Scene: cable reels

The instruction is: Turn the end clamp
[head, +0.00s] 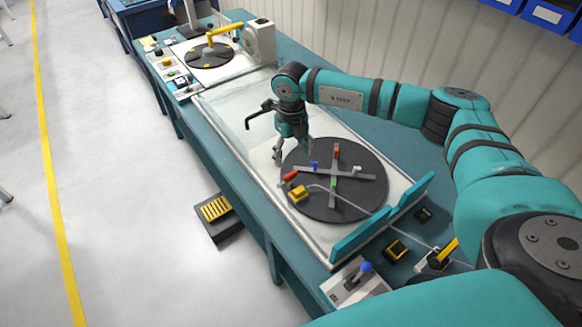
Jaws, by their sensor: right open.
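A black round turntable (318,206) lies flat on the bench with a grey cross (352,176) on it. A red piece (291,176) is at the left arm's end, and a yellow block (298,194) is near the disc's front left rim. I cannot tell for sure which piece is the end clamp. My right gripper (292,155) is open and empty, pointing down above the disc's far left edge, apart from the red piece. My left gripper is not in view.
Teal flaps (383,217) edge the disc's right side. A panel with a blue-knobbed lever (365,268) stands at the near end. A second reel station (209,56) is at the far end. A black pedal box (217,212) lies on the floor.

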